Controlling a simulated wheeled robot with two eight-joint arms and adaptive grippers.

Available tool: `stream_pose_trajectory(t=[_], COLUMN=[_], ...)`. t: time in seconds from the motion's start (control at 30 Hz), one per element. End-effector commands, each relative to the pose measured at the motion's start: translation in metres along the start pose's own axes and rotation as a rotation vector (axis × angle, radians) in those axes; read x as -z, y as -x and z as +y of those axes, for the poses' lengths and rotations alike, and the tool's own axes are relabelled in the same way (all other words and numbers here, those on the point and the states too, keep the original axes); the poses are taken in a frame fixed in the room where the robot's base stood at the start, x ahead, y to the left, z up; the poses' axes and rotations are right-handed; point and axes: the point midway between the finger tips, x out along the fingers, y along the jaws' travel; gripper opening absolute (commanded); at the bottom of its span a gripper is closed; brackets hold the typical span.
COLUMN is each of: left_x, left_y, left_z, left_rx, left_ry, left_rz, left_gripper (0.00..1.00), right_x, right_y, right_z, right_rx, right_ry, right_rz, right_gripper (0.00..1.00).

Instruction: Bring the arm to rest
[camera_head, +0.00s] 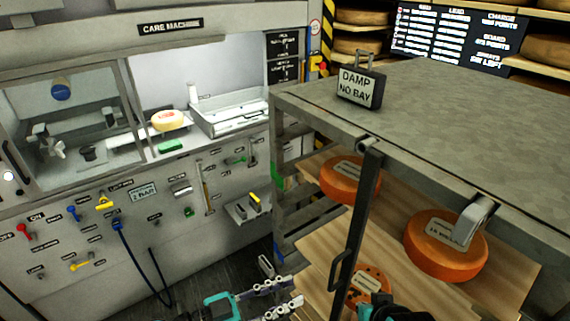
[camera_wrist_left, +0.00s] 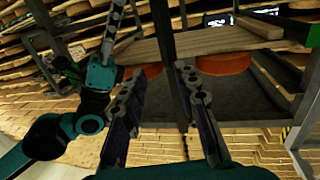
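My left gripper (camera_head: 290,291) is at the bottom middle of the head view, in front of the cart's lower shelves. Its two grey fingers are apart with nothing between them. The left wrist view, which looks upside down, also shows these fingers (camera_wrist_left: 160,78) spread and empty, with a dark cart post beyond them. Part of my right arm, teal and black, shows at the bottom edge of the head view (camera_head: 390,308), beside the cart. It also shows in the left wrist view (camera_wrist_left: 98,78), at the left; whether its fingers are apart is unclear.
A grey-topped cart (camera_head: 440,110) fills the right side. Orange cheese wheels (camera_head: 440,262) lie on its wooden shelves. A "DAMP NO BAY" sign (camera_head: 358,88) stands on top. The care machine (camera_head: 110,190) with knobs and a hanging hose is at left. Dark floor shows between them.

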Motion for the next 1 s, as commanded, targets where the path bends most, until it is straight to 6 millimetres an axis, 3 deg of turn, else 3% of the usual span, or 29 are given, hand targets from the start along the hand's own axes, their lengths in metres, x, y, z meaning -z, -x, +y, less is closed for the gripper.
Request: stream_pose_trajectory(t=[0.13, 0.27, 0.4, 0.5, 0.6, 0.73, 0.83, 1.0], left_x=[-0.015, -0.056, -0.099, -0.111, -0.109, -0.096, -0.089, -0.085], left_y=[-0.002, 0.003, 0.037, 0.073, 0.108, 0.139, 0.152, 0.156], left_z=[-0.002, -0.011, -0.029, -0.044, -0.059, -0.073, -0.079, -0.082], left_rx=[0.014, 0.099, 0.333, 0.552, 0.759, 0.949, 1.025, 1.054], left_ry=[0.071, 0.247, 0.445, 0.524, 0.553, 0.550, 0.542, 0.540], left_rz=[-0.090, -0.330, -0.623, -0.763, -0.831, -0.848, -0.843, -0.838], left_gripper=[0.30, 0.30, 0.30, 0.30, 0.30, 0.30, 0.30, 0.30], right_x=[0.000, 0.000, 0.000, 0.000, 0.000, 0.000, 0.000, 0.000], right_y=[0.000, 0.000, 0.000, 0.000, 0.000, 0.000, 0.000, 0.000], right_z=[0.000, 0.000, 0.000, 0.000, 0.000, 0.000, 0.000, 0.000], right_rx=[0.000, 0.000, 0.000, 0.000, 0.000, 0.000, 0.000, 0.000], right_ry=[0.000, 0.000, 0.000, 0.000, 0.000, 0.000, 0.000, 0.000], right_rz=[0.000, 0.000, 0.000, 0.000, 0.000, 0.000, 0.000, 0.000], right_gripper=[0.00, 0.00, 0.00, 0.00, 0.00, 0.00, 0.00, 0.00])
